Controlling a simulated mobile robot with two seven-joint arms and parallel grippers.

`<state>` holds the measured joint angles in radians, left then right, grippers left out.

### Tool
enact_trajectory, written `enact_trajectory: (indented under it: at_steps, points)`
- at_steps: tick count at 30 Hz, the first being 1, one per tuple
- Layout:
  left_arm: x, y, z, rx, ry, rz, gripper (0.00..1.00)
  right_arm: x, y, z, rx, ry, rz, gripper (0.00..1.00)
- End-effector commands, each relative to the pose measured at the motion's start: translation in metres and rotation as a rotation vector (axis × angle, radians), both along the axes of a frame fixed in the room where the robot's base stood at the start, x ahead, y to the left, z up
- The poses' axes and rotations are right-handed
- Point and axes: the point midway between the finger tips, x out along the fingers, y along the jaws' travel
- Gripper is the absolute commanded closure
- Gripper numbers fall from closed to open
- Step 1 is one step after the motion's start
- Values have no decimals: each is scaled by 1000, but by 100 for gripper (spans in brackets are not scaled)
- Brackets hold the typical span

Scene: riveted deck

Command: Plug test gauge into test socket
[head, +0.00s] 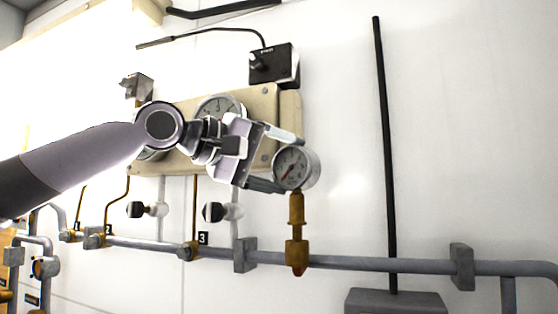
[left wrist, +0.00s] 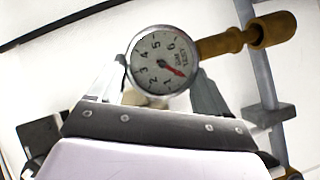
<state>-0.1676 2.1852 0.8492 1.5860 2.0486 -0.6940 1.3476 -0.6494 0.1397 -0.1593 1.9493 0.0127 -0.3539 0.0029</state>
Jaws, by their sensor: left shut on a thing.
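The test gauge (head: 296,167) has a round white dial with a red needle and a brass stem pointing down. My left gripper (head: 284,161) is shut on the gauge. In the left wrist view the gauge dial (left wrist: 160,60) sits between my fingers. The brass test socket (head: 297,252), with a red lower end, is at the grey pipe directly below the stem. In the left wrist view the stem's narrow tip meets the mouth of the socket (left wrist: 275,29). I cannot tell how deep the tip is. My right gripper is not in view.
A beige panel (head: 259,103) with other gauges is behind my left arm. Below it are black-and-white knobs (head: 215,212) and a grey horizontal pipe (head: 350,263). A black rod (head: 385,150) stands at right above a dark box (head: 395,301). The wall between panel and rod is clear.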

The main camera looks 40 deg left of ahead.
Motion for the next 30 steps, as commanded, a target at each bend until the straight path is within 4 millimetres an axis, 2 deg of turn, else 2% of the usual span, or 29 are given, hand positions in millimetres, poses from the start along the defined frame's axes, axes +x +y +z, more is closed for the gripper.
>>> enact_trajectory:
  at_steps: [28, 29, 30]
  points:
    - [-1, 0, -23, -2, -4, -1, 62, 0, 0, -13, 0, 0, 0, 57]
    - [-1, 0, -22, -1, -4, -1, 12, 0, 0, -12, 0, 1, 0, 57]
    - [0, 0, -22, -2, -4, -1, 0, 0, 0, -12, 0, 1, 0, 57]
